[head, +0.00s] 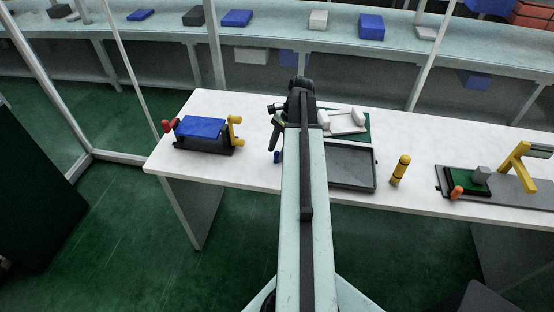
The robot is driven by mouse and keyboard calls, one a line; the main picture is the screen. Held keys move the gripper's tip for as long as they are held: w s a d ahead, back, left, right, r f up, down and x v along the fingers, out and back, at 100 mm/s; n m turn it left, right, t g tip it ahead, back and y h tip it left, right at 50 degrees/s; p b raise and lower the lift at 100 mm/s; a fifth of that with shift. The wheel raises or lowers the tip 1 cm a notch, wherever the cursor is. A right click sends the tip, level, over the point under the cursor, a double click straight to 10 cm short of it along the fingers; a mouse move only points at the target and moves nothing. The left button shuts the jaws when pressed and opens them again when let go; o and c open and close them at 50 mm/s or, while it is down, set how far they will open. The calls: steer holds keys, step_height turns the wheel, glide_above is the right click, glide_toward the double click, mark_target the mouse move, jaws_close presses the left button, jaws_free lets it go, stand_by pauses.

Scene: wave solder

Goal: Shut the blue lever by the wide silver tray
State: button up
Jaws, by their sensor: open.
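A small blue piece (277,157), which may be the lever, shows near the table's front edge, just left of my arm. It is too small to tell its position. A shallow dark grey tray (375,168) lies right of my arm, which hides its left side; it looks dark rather than bright silver. My gripper (273,122) is open and dark, above the table at the end of my arm. It appears just above the blue piece in the picture; I cannot tell whether they touch.
A blue-topped block with red and yellow handles (202,127) stands at left. A white fixture (345,121) lies behind the tray. A yellow cylinder (400,169) stands right of it. A grey plate (511,195) with a green board and yellow arm is farther right. A conveyor (150,30) runs behind.

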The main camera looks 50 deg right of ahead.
steer(key=shift+x, duration=0.8)
steer(key=shift+r, duration=0.1)
jaws_close()
stand_by(0.6)
